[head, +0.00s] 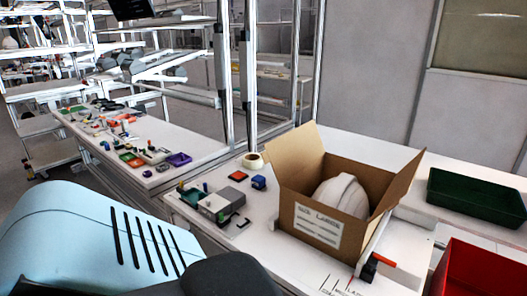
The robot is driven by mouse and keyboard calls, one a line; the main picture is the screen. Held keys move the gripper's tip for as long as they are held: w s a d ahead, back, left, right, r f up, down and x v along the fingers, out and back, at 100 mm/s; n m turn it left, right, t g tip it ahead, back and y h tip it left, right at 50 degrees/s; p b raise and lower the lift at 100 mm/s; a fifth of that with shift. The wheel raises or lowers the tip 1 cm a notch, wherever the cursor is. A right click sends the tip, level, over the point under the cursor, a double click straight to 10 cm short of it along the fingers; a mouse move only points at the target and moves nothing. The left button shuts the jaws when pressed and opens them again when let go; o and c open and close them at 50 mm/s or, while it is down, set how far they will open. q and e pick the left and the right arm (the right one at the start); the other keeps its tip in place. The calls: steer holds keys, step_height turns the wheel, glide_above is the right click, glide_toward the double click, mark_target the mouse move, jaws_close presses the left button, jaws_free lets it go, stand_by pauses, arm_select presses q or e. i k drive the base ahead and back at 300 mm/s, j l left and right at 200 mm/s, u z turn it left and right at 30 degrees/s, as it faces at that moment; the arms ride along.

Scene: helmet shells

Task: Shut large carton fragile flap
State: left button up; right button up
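The large brown cardboard carton (345,245) stands open on the white table. A white helmet shell (342,194) sits inside it. The carton's left flap (297,150) stands up, and its right flap (398,182) leans up and outward. A printed white label (318,226) is on the front face; its top line seems to end in "LARGE". I cannot read "fragile" on any flap, so I cannot tell which one it is. Neither of my grippers shows. A light blue arm part of mine fills the lower left.
A green tray (476,196) is right of the carton, with a red bin (480,272) at the lower right. A small black and red item (369,268) is by the carton's front right corner. A grey device (218,206) and a tape roll (253,161) lie to its left.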

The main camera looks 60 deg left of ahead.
mark_target(289, 153)
steer(key=u, duration=1.6)
steer(key=i+j+z, duration=0.15)
steer(key=i+j, duration=0.3)
steer(key=j, duration=0.1)
